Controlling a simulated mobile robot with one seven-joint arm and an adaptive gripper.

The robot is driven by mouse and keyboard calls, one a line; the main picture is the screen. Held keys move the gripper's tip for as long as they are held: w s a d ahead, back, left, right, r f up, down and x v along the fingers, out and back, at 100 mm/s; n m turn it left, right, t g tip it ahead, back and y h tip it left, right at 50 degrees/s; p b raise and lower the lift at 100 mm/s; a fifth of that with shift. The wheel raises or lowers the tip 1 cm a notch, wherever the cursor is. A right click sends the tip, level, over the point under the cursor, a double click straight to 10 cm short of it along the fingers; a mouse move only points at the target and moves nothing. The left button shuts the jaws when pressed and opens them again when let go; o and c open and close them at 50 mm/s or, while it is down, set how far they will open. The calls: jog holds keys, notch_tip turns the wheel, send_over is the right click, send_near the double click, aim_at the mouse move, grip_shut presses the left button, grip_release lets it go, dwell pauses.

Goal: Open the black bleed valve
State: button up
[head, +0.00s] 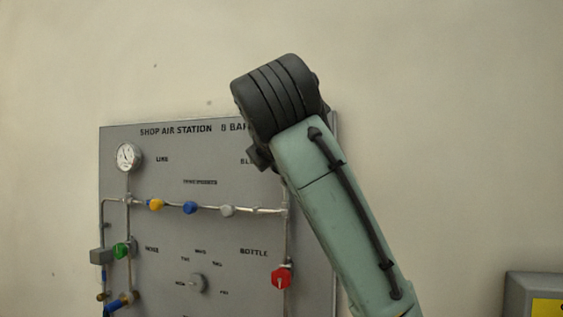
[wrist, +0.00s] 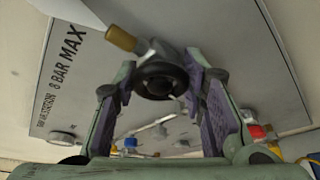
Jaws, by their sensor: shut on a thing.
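The black bleed valve (wrist: 161,80) shows in the wrist view as a round black knob on a grey metal body, with a brass outlet (wrist: 121,38) at its upper left. My gripper (wrist: 158,84) is shut on the black knob, with one finger on each side. A white line on the knob points to the lower right. In the head view my arm covers the bleed valve and most of the gripper, in front of the panel's upper right.
The grey panel (head: 155,279) carries a gauge (head: 128,157), a red knob (head: 281,278), a green knob (head: 122,250) and a pipe with yellow (head: 156,204) and blue (head: 190,207) fittings. A grey box (head: 533,289) is at the lower right. The wall above is bare.

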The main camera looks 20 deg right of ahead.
jog(key=shift+n, duration=0.4)
jog(key=o, duration=1.2)
jog(key=v, duration=1.2)
jog(key=shift+a+r, duration=0.1)
jog(key=shift+r, duration=0.05)
jog(key=shift+w, duration=0.1)
